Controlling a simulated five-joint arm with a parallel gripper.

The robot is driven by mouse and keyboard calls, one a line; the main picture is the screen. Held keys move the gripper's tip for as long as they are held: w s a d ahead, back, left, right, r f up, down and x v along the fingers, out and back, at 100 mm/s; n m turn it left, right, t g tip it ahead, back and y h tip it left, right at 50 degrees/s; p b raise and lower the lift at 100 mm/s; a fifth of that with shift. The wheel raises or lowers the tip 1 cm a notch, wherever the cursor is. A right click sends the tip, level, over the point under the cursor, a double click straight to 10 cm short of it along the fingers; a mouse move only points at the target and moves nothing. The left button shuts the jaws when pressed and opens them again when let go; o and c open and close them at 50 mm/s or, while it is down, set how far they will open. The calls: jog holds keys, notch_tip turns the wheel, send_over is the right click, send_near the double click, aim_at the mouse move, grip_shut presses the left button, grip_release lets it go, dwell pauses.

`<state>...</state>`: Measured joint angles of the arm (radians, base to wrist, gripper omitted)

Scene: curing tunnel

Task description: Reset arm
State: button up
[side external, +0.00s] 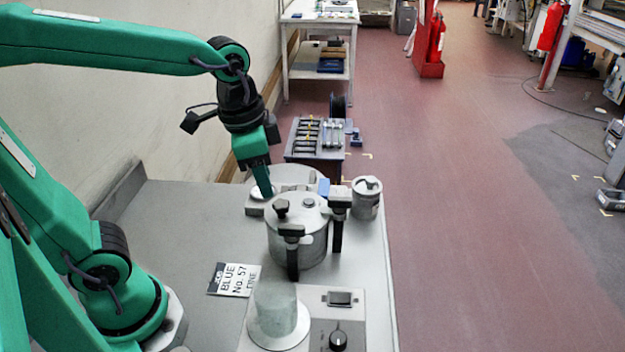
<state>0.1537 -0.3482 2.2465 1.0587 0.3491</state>
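My green arm reaches in from the left, and my gripper (264,188) points down at the back of the grey worktable (180,205). Its fingertips are over or beside a small pale disc (258,192), left of and behind a lidded metal pot (297,244). I cannot tell whether they touch the disc. The fingers look close together from this side, so whether they are open or shut, or hold anything, is unclear. The pot has black-handled clamps (292,258) on its rim and a dark knob on its lid.
A metal canister (367,203) stands right of the pot. In front are a grey-green cylinder (277,305) on a pale round base, a control panel with a black knob (338,341), and a card reading "BLUE No. 57" (233,280). The table's left part is largely clear.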

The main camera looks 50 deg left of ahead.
jog(key=s+a+n+t, duration=0.3)
jog(key=s+a+n, duration=0.1)
jog(key=s+n, duration=0.1)
jog(key=shift+a+r+n, duration=0.15)
jog(key=shift+r+n, duration=0.25)
jog(key=shift+r, duration=0.05)
